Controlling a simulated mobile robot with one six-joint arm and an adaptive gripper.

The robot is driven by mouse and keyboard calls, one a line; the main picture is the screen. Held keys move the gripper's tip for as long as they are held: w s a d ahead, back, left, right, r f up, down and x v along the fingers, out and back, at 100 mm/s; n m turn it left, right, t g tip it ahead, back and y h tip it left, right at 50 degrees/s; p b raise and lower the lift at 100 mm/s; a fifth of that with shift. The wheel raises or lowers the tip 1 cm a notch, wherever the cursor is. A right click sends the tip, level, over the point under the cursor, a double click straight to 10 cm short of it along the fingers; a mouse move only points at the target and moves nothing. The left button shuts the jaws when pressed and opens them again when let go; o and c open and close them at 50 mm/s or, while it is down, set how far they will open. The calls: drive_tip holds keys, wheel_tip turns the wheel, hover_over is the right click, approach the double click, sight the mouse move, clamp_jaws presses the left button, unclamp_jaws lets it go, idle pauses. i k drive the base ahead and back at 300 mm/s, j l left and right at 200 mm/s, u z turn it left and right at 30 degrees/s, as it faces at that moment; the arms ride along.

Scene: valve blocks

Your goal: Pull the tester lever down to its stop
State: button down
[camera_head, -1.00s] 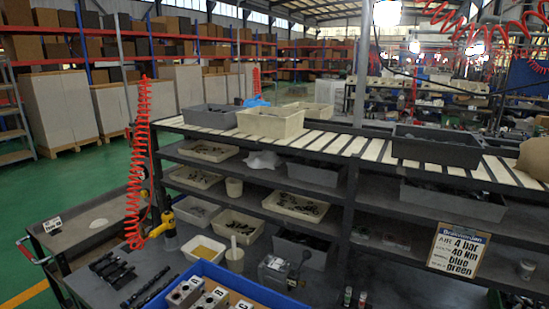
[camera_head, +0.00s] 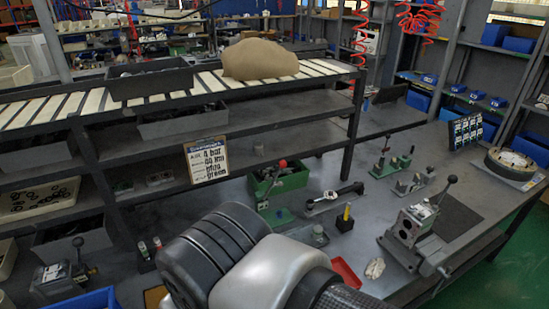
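Several devices with levers stand on the bench, and I cannot tell for sure which is the tester. A small grey box (camera_head: 50,284) at the lower left has an upright lever (camera_head: 78,252) with a black knob. A green box (camera_head: 281,182) in the middle has a raised lever with a red knob (camera_head: 283,163). A grey metal fixture (camera_head: 408,228) at the right has a raised, tilted lever (camera_head: 443,193) with a black knob. My arm covers the lower middle of the view. My gripper's fingers do not show.
A shelf rack (camera_head: 215,147) stands behind the bench with a card sign (camera_head: 207,160). A red tray (camera_head: 346,272), a pale glove-like item (camera_head: 375,268) and a torque-wrench-like tool (camera_head: 335,197) lie near my arm. A dark mat (camera_head: 456,220) lies at the right.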

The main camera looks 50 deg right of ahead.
sight(283, 164)
drive_tip(key=z, duration=1.6)
drive_tip(key=i+l, duration=0.3)
drive_tip(key=l, duration=0.15)
